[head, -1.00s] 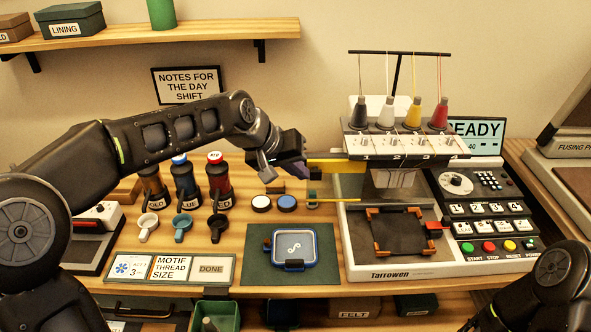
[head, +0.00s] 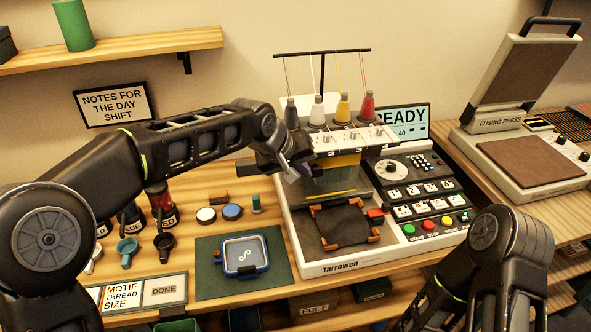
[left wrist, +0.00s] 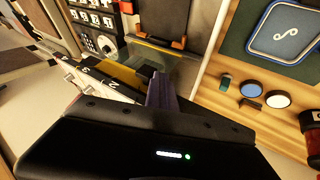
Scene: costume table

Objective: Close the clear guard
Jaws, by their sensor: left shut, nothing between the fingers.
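The clear guard (head: 333,182) is a see-through panel with yellow edges on the embroidery machine (head: 350,264). In the head view it spans the front of the needle area, below the numbered heads. It also shows in the left wrist view as a translucent panel with a yellow band (left wrist: 120,76). My left gripper (head: 297,172) is shut and empty at the guard's left side, close to it or touching; I cannot tell which. Its fingers (left wrist: 160,92) point toward the guard in the left wrist view. My right arm shows at the lower right, its gripper out of sight.
A hooped dark cloth (head: 343,225) lies on the machine bed. The control panel (head: 415,195) is to its right, under a READY screen (head: 403,123). Thread cones (head: 342,108) stand above. A blue hoop (head: 245,255) lies on a green mat to the left. A fusing press (head: 525,150) stands right.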

